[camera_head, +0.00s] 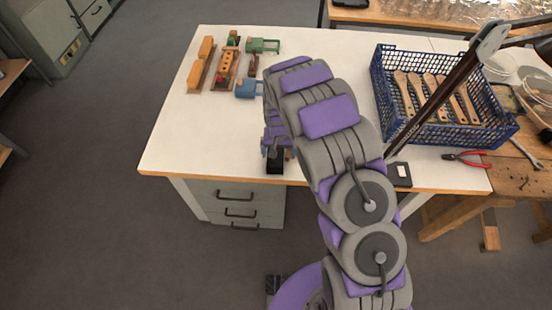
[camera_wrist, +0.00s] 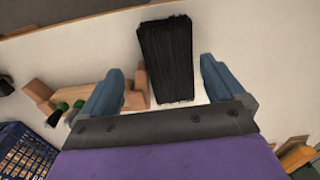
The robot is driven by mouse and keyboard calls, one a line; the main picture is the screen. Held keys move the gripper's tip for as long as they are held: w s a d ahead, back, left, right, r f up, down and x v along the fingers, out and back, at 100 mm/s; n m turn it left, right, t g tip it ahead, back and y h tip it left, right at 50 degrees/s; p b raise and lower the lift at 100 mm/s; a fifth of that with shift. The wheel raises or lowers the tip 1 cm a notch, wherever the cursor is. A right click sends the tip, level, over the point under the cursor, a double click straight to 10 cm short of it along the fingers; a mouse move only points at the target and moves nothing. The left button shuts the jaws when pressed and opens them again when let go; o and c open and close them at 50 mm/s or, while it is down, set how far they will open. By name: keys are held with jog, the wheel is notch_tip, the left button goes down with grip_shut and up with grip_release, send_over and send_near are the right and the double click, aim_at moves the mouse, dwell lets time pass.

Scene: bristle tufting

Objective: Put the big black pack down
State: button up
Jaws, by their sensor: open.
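The big black pack (camera_wrist: 167,58) is a black bristled block in the wrist view. It lies between the two blue fingers of my open gripper (camera_wrist: 162,68), with a visible gap on each side. In the head view, a small black block (camera_head: 275,163) at the table's front edge looks like the same pack, just below my gripper (camera_head: 276,152). The pack appears to rest on the white tabletop, though its underside is hidden. My arm covers part of the table in the head view.
The white table (camera_head: 170,140) holds wooden blocks and small coloured fixtures (camera_head: 228,65) at the back left. A blue crate (camera_head: 450,130) with wooden brush handles stands on the right. Red pliers (camera_head: 465,158) and a dark box (camera_head: 400,174) lie near the front right. The front left is clear.

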aim_at(275, 161)
jog(key=shift+a+f, duration=0.2)
jog(key=shift+f, duration=0.3)
jog(key=shift+a+f, duration=0.15)
jog(key=shift+f, duration=0.3)
jog(key=f, duration=0.2)
jog(key=f+b, duration=0.1)
jog(key=shift+a+f, duration=0.35)
jog(key=shift+d+f, duration=0.1)
jog(key=shift+f, duration=0.2)
jog(key=shift+c, duration=0.2)
jog(key=c, duration=1.2)
jog(key=shift+w+r, duration=0.1)
jog(key=shift+c, duration=0.2)
